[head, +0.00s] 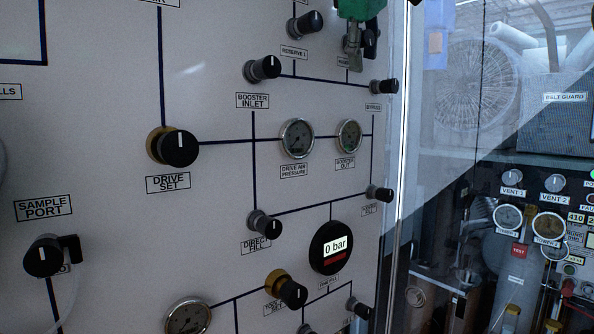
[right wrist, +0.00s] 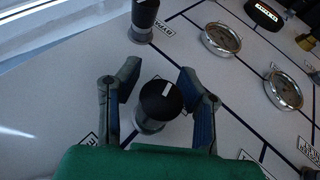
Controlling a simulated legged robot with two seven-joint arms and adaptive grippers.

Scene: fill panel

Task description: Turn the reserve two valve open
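My right gripper (head: 355,58) shows at the top of the head view, its green body above grey fingers, in front of the panel. A black valve knob (head: 372,38) is partly hidden behind it; the label under it is mostly covered, so I cannot read it fully. In the right wrist view my right gripper (right wrist: 160,92) is open, with one finger on each side of a black knob (right wrist: 161,101) with a white mark. Gaps show between the knob and both fingers. My left gripper is in neither view.
The reserve 1 knob (head: 306,22) is left of the gripper. The booster inlet knob (head: 262,68) and bypass knob (head: 384,87) are below. Two gauges (head: 297,138) (head: 349,135) and a 0 bar display (head: 330,248) are lower. A clear pane's edge (head: 401,150) stands at right.

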